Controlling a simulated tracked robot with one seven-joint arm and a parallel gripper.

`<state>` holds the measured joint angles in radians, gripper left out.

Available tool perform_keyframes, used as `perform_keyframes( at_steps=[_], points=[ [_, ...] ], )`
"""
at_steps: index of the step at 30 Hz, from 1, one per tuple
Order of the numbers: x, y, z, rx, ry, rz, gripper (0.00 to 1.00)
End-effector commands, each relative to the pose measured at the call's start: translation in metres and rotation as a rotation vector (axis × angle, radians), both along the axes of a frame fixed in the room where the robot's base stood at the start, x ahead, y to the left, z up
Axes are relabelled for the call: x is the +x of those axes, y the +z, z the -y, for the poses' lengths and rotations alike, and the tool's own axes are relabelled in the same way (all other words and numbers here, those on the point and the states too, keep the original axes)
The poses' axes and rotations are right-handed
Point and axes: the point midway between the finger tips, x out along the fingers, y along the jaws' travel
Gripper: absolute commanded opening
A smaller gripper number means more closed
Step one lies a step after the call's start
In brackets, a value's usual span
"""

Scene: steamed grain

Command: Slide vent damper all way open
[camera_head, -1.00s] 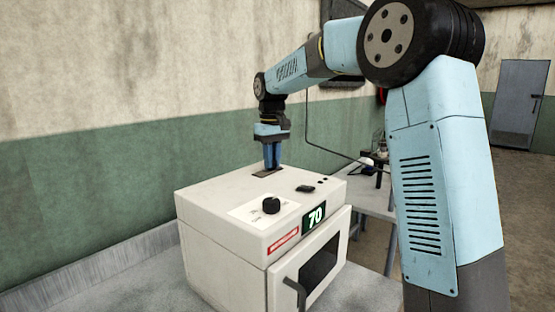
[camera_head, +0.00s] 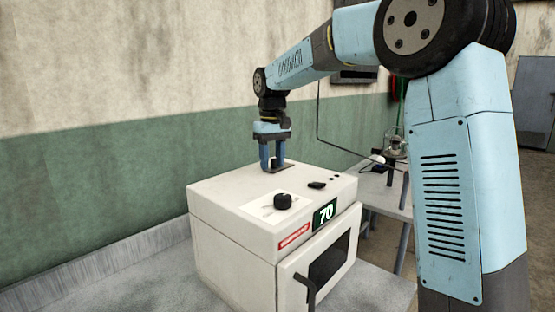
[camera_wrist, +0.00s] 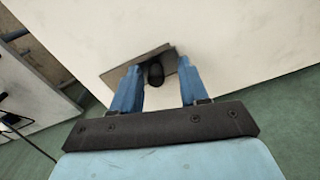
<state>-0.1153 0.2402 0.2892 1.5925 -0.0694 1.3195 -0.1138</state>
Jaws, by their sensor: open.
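The vent damper is a small dark knob (camera_wrist: 155,75) on a dark flat plate (camera_wrist: 122,76) set in the white top of the oven (camera_head: 235,188). My gripper (camera_wrist: 157,86) points down at the oven top with its two blue fingers apart. In the wrist view the knob shows between the fingers, with a gap visible on each side. In the head view my gripper (camera_head: 272,165) stands at the back of the oven top, and the dark plate (camera_head: 284,167) shows partly beside the fingers. Whether the fingertips touch the plate cannot be told.
The oven top also bears a black dial (camera_head: 283,200) and a small black switch (camera_head: 317,185). A green and cream wall stands behind. A side table (camera_head: 385,195) with equipment is at right.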

Motion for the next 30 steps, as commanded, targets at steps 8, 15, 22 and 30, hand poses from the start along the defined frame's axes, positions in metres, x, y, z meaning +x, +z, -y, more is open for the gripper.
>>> perform_keyframes(
  at_steps=[8,15,22,30],
  points=[
    [0.001,0.018,0.0,0.001,-0.001,0.003,0.44],
    [0.001,0.063,0.0,0.001,0.0,0.004,0.44],
    [0.001,0.106,-0.001,0.001,0.001,0.002,0.44],
    [0.001,0.133,0.0,0.0,0.0,0.0,0.44]
  ],
)
